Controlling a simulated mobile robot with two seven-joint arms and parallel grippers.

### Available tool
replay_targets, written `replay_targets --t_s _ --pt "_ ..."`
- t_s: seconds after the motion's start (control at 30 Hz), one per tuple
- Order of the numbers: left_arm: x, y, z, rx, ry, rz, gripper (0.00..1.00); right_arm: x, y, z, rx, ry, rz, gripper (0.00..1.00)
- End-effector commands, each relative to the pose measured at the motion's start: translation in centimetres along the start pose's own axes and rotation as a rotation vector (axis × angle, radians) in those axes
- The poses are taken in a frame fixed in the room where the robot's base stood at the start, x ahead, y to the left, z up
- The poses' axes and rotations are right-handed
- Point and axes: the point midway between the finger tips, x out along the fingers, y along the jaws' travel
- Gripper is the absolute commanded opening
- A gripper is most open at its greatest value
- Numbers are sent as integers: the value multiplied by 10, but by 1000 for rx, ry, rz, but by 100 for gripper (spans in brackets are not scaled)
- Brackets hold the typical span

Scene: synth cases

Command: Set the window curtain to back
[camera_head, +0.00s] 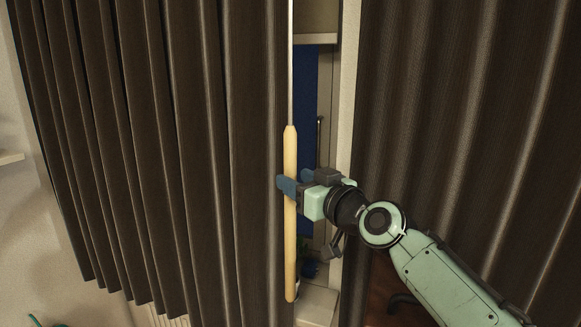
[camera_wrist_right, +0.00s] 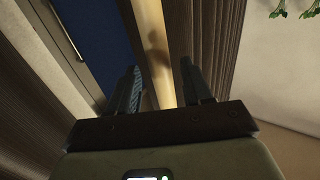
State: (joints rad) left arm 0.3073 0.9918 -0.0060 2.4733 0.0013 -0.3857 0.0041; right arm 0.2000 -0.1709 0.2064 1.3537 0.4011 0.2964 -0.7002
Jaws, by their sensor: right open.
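The window curtain hangs in two dark brown pleated panels, a left panel (camera_head: 170,130) and a right panel (camera_head: 460,110), with a narrow gap between them. A pale wooden wand (camera_head: 290,240) hangs upright on a thin rod at the left panel's inner edge. My right gripper (camera_head: 288,185) is at the wand's middle, its blue-grey fingers around it. In the right wrist view the fingers (camera_wrist_right: 162,85) stand apart, with the wand (camera_wrist_right: 155,45) showing between them. Whether they touch it I cannot tell. My left gripper is not in view.
Through the gap show a window frame (camera_head: 350,75) and a dark blue surface (camera_head: 305,110). A pale sill (camera_head: 316,305) lies below. A pale wall (camera_head: 25,220) is at the left. A green plant (camera_wrist_right: 290,8) shows at the right wrist view's top right.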

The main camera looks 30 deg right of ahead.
Motion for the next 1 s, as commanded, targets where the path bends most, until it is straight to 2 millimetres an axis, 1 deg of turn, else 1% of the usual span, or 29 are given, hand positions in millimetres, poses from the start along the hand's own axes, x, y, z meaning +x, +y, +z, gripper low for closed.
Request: replay_targets --t_s 0.03,0.2,0.33,0.57,0.67,0.7,0.73,1.0 --pt "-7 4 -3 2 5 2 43 9 0 -3 1 0 -2 50" --pt "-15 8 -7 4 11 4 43 25 0 -2 1 1 -1 50" --pt "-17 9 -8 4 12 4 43 30 0 0 1 1 0 50" --pt "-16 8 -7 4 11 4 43 30 0 0 0 0 0 50" --pt "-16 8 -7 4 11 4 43 30 0 0 0 0 0 20" --pt "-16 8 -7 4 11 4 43 30 0 0 0 0 0 7" --pt "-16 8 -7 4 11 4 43 30 0 0 0 0 0 0" --pt "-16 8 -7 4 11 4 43 30 0 0 1 0 -1 0"
